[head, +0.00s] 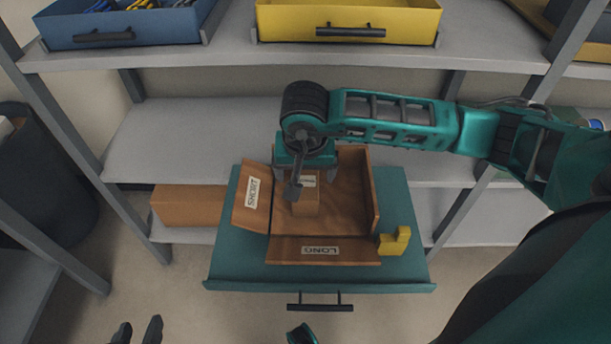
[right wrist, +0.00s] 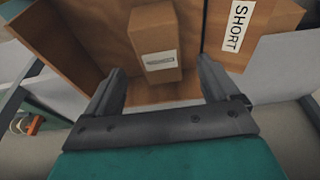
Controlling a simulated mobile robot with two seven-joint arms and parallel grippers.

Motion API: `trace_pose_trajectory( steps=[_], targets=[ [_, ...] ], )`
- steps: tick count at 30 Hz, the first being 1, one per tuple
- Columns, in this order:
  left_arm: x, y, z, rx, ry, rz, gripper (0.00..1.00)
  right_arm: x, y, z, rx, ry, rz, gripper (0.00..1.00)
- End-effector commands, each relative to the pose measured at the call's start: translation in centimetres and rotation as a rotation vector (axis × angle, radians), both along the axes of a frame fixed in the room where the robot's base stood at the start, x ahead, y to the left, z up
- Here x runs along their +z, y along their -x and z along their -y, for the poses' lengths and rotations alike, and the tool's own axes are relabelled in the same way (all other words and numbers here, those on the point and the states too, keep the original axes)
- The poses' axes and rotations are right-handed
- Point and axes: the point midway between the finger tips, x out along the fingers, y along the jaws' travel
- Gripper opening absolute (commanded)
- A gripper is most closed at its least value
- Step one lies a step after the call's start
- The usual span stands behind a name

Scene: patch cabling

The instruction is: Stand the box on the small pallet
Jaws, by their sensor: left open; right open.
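A small brown box (head: 306,207) with a white label is inside an open wooden carton (head: 345,215) whose flaps read SHORT and LONG. It also shows in the right wrist view (right wrist: 154,35), label towards the camera. My right gripper (head: 306,175) is over the carton at the box's far side in the head view. Its fingers are spread with the box seen beyond and between them, apart from it. My left gripper (head: 137,331) is open and empty at the bottom left edge. I cannot make out a small pallet.
The carton rests on a teal pulled-out drawer top (head: 225,270), with a yellow block (head: 393,241) at its right. A larger brown box (head: 189,206) sits on the lower shelf at left. Blue (head: 130,27) and yellow (head: 348,17) bins stand on the upper shelf.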

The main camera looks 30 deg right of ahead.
Motion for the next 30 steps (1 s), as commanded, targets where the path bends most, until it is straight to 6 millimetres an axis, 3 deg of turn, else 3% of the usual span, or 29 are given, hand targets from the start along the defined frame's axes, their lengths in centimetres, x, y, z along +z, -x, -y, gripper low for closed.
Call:
trace_pose_trajectory(
  steps=[3, 9, 30],
  targets=[
    [0.6, 0.1, -0.1, -0.001, -0.005, -0.002, 0.47, 2.4, 0.5, -0.3, 0.001, 0.001, 0.002, 0.88],
    [0.9, 0.1, -0.2, -0.004, -0.008, -0.002, 0.47, 4.0, 0.9, -0.6, -0.001, 0.001, 0.000, 0.88],
    [1.3, -0.2, 0.0, 0.001, 0.001, 0.005, 0.47, 4.2, 1.0, -0.6, 0.000, 0.001, -0.001, 0.88]
  ],
)
